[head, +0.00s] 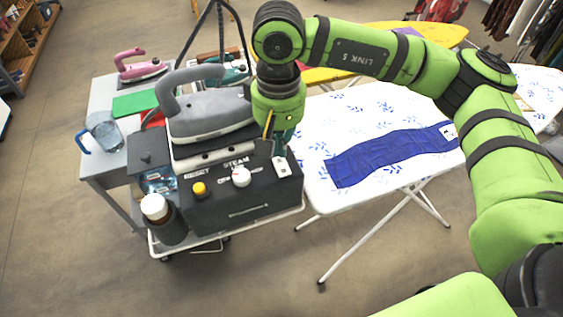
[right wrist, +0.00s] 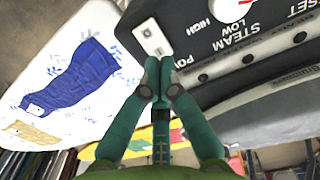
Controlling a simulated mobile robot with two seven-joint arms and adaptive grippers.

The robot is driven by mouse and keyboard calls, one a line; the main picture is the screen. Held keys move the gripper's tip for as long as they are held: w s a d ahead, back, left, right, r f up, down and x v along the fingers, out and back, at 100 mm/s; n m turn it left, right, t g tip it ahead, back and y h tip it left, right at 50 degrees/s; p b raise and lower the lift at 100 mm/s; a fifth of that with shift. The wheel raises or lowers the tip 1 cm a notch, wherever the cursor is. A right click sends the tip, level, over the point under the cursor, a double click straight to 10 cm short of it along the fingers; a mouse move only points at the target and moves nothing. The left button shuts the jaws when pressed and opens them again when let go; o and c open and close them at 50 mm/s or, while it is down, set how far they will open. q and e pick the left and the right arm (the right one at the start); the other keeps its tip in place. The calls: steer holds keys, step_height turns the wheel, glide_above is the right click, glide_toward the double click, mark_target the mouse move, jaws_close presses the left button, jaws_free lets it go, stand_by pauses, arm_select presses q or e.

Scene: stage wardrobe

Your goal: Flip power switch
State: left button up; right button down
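The power switch (head: 282,167) is a white plate with a small rocker at the right end of the dark steam station's (head: 225,205) control panel. It also shows in the right wrist view (right wrist: 152,38), near the printed word POWER. My right gripper (head: 280,150) is just above the switch in the head view. In the right wrist view its teal fingertips (right wrist: 159,80) are together with nothing between them, close to the switch plate's lower edge. I cannot tell whether they touch it. Which way the rocker is tipped is too small to tell. My left gripper is not in view.
A white steam dial (head: 241,176) and yellow button (head: 199,188) sit left of the switch. A grey iron (head: 210,115) rests on the station. A bottle with a white cap (head: 155,208) stands at front left. An ironing board (head: 320,185) with blue cloth (head: 385,155) is at right.

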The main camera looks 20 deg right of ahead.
mark_target(279, 160)
steer(key=shift+f+b, duration=1.3)
steer(key=shift+b, duration=0.05)
stand_by(1.0)
steer(key=shift+r, duration=0.1)
steer(key=shift+r+p, duration=1.5)
steer(key=shift+r, duration=2)
